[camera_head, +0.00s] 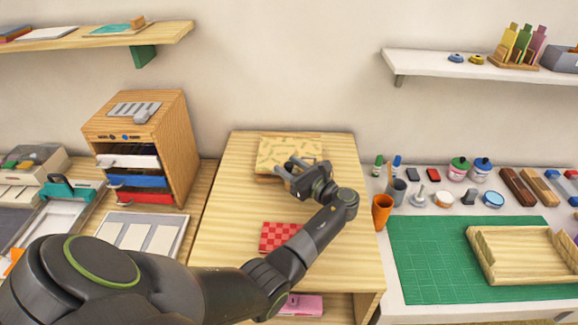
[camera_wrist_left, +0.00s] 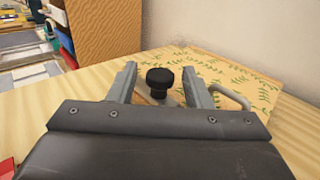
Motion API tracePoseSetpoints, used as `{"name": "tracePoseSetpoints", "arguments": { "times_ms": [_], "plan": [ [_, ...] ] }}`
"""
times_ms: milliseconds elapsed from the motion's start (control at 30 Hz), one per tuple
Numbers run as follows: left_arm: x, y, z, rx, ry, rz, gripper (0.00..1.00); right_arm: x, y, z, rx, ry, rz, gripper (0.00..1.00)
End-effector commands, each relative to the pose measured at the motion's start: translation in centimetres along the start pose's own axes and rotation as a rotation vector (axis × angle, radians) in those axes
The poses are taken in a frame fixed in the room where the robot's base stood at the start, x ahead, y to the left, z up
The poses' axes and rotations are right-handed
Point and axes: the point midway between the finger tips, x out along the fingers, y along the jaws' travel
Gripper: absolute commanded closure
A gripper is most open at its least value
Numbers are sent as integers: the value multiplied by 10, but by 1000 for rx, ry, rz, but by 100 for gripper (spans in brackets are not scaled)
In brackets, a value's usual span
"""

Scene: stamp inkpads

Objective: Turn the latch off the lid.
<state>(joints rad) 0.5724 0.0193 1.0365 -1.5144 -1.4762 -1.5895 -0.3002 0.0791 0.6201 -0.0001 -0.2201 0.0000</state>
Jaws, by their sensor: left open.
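A box with a patterned lid (camera_head: 285,150), cream with green leaf sprigs, sits at the back of the wooden desk. The lid also shows in the left wrist view (camera_wrist_left: 235,82). My left gripper (camera_head: 292,168) is at the box's front right part. In the left wrist view my left gripper (camera_wrist_left: 163,82) is open, with a black latch knob (camera_wrist_left: 160,80) showing between its two fingers. I cannot tell whether the fingers touch the knob. A grey handle loop (camera_wrist_left: 230,96) shows right of the right finger. The latch is hidden by the gripper in the head view. My right gripper is not in view.
A red checkered cloth (camera_head: 279,236) lies nearer on the desk. A wooden drawer cabinet (camera_head: 172,125) stands to the left. An orange cup (camera_head: 381,211) and a green mat (camera_head: 440,275) with a wooden tray (camera_head: 478,249) are to the right.

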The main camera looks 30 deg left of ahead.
Motion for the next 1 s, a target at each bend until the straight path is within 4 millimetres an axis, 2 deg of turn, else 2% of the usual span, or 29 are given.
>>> {"name": "tracePoseSetpoints", "arguments": {
  "times_ms": [167, 600, 800, 1000],
  "plan": [
    [-30, 0, 1, 2, 5, -3, 55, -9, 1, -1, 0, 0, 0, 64],
    [-135, -1, 0, 0, 3, -2, 55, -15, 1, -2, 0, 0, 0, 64],
    [-162, -1, 0, 0, 1, -1, 55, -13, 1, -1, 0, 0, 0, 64],
    [-169, 0, 0, -1, -1, 0, 55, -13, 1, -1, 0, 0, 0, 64]
  ]
}}
